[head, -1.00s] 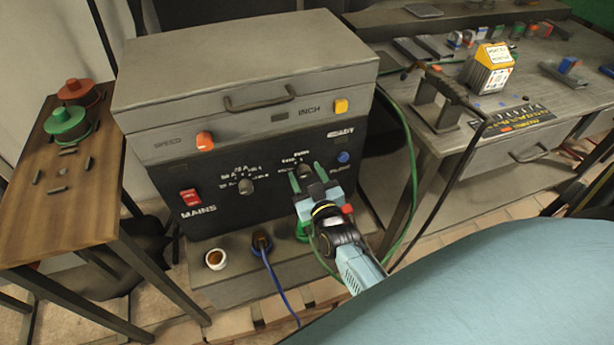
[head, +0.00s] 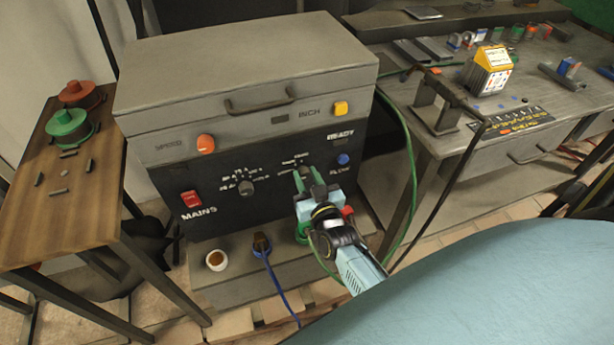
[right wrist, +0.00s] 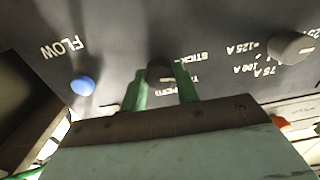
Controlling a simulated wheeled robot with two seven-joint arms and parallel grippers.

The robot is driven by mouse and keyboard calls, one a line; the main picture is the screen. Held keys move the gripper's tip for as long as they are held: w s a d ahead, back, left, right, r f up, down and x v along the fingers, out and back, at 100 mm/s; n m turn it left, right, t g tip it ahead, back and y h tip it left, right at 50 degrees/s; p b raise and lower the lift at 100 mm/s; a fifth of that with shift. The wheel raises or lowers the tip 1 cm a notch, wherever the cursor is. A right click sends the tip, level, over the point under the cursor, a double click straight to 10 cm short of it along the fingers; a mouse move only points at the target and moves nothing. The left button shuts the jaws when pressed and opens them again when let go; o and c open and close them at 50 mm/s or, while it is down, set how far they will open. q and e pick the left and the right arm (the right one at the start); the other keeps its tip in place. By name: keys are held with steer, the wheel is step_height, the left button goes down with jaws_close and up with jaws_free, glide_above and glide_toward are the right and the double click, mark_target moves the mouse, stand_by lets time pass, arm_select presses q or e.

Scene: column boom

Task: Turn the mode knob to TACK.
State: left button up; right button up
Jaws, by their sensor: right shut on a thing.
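The mode knob (right wrist: 158,74) is a small dark knob on the machine's black front panel, with white lettering around it. In the right wrist view, part of the word STICK shows beside it, and other labels are partly hidden by the fingers. My right gripper (right wrist: 161,86) has its green fingers on either side of the knob and is shut on it. In the head view, the right gripper (head: 307,178) reaches up to the panel and covers most of the knob. Which label the knob points to cannot be read. My left gripper is not in view.
A blue FLOW knob (right wrist: 82,86) and a grey amperage knob (right wrist: 291,48) flank the mode knob. The red MAINS switch (head: 191,199) and orange SPEED knob (head: 205,143) are further left. A workbench stands right.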

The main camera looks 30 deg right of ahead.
steer(key=m, duration=0.2)
steer(key=shift+m, duration=0.3)
steer(key=m, duration=0.2)
steer(key=shift+m+p, duration=0.4)
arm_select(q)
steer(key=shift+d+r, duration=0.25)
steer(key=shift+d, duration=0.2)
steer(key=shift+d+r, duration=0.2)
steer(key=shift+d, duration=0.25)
arm_select(e)
steer(key=shift+f+m, duration=0.1)
steer(key=shift+m, duration=0.7)
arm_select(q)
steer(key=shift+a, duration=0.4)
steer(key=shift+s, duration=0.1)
arm_select(e)
steer(key=o, duration=1)
steer(key=shift+c, duration=0.2)
